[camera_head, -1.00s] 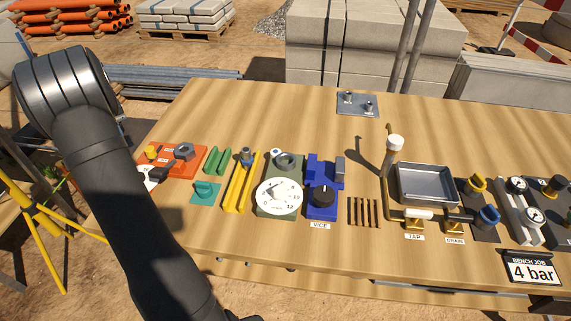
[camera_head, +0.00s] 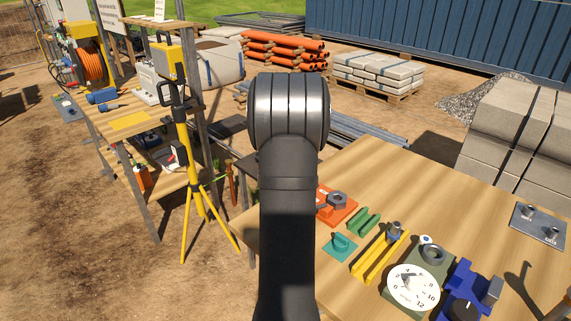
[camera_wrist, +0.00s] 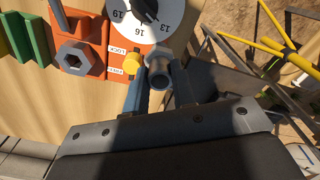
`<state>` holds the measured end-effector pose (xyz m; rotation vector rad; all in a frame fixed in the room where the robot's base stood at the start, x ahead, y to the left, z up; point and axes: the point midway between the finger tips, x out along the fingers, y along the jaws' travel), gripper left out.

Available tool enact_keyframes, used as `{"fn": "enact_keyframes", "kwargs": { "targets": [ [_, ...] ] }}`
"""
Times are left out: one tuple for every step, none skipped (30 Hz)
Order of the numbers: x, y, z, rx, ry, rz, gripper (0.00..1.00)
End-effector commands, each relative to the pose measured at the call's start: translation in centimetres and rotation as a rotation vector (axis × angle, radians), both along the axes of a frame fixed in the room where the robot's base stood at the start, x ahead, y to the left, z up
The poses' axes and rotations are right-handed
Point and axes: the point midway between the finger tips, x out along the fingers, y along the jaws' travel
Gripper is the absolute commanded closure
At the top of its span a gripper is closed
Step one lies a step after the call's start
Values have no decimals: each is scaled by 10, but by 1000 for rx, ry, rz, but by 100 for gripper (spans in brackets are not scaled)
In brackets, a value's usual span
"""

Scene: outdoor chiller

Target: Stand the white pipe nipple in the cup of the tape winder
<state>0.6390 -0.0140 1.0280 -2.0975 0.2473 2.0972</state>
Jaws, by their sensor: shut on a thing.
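In the wrist view my gripper (camera_wrist: 159,88) is shut on a short round tube, which looks like the white pipe nipple (camera_wrist: 159,72), greyish in shade. Its open round end faces the camera. The gripper is beside the orange block (camera_wrist: 89,36) near the table's left edge; the height gap is unclear. In the head view my arm hides the gripper and nipple. A green block with a numbered dial (camera_head: 413,287) and a grey ring-like cup (camera_head: 434,256) behind it looks like the tape winder; no readable label confirms this.
The orange block has a hex socket, a yellow knob (camera_wrist: 132,64) and a white dial (camera_wrist: 142,18). Green rests (camera_head: 364,222), a yellow channel (camera_head: 379,255) and a blue vice (camera_head: 466,290) stand near the winder. A yellow tripod (camera_head: 190,175) is left of the table (camera_head: 410,175).

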Motion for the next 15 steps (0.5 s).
{"fn": "enact_keyframes", "kwargs": {
  "targets": [
    [-7,-18,5,0,-2,-36,100],
    [-11,-28,7,0,-1,-53,100],
    [-16,-41,10,0,-1,-75,100],
    [-20,-52,12,0,-2,-90,100],
    [-24,-63,13,0,-1,-105,100],
    [-29,-79,15,0,-1,-125,100],
    [-34,-91,17,0,-1,-140,100],
    [-39,-103,19,0,-2,-155,100],
    [-46,-120,21,0,-2,-174,100],
    [-52,-132,23,0,-1,-189,100],
    [-58,-145,25,0,-1,-204,100],
    [-66,-161,27,0,-2,-223,100],
    [-73,-173,29,0,-2,-236,100],
    [-80,-185,30,0,-2,-251,100],
    [-89,-200,33,0,-1,-269,100]
  ]
}}
